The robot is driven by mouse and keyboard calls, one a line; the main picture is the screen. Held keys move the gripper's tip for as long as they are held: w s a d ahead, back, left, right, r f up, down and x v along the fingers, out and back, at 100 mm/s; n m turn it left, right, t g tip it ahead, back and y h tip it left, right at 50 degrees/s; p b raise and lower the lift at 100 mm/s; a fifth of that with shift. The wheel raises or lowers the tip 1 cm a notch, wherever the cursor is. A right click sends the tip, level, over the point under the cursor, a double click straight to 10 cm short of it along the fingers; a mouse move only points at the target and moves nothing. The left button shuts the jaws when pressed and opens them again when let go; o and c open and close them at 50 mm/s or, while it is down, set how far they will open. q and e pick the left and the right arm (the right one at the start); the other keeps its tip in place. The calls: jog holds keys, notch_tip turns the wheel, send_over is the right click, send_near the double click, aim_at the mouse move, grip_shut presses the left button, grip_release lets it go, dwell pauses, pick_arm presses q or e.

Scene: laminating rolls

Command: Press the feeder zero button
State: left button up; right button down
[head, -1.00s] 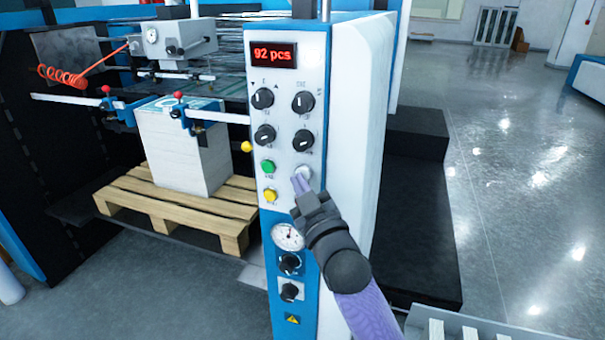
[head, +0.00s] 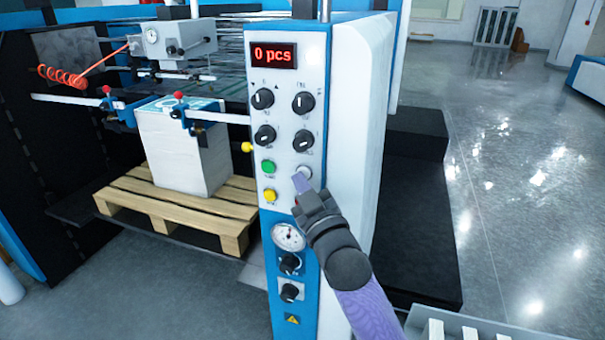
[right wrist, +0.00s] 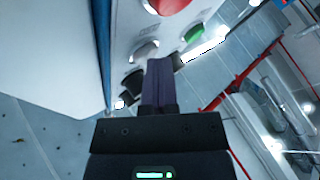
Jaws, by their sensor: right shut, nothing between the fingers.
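The feeder's control panel (head: 284,110) stands upright in the middle of the head view. A white button (head: 303,173) sits at the right of the lower button rows, beside a green button (head: 268,167). My right gripper (head: 298,180) is shut and empty, its purple fingertips just below and left of the white button. I cannot tell whether they touch it. The shut fingers (right wrist: 158,66) also show in the right wrist view, close to a pale button (right wrist: 145,50). My left gripper is not in view.
Black knobs (head: 303,102) sit above the buttons, a yellow button (head: 270,195) and a gauge (head: 288,236) below. A paper stack (head: 180,150) on a pallet (head: 170,205) stands left. Open floor (head: 510,190) lies right.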

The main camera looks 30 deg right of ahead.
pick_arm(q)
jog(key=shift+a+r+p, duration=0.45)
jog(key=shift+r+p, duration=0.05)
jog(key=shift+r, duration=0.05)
pick_arm(e)
jog(key=shift+s+a, duration=0.55)
jog(key=shift+a, duration=0.05)
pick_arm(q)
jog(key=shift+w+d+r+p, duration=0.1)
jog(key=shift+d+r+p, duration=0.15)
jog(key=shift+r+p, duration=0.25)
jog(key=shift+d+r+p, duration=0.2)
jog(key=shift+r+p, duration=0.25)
pick_arm(e)
jog(key=s+a, duration=0.3)
jog(key=shift+s+a, duration=0.1)
jog(key=shift+a, duration=0.2)
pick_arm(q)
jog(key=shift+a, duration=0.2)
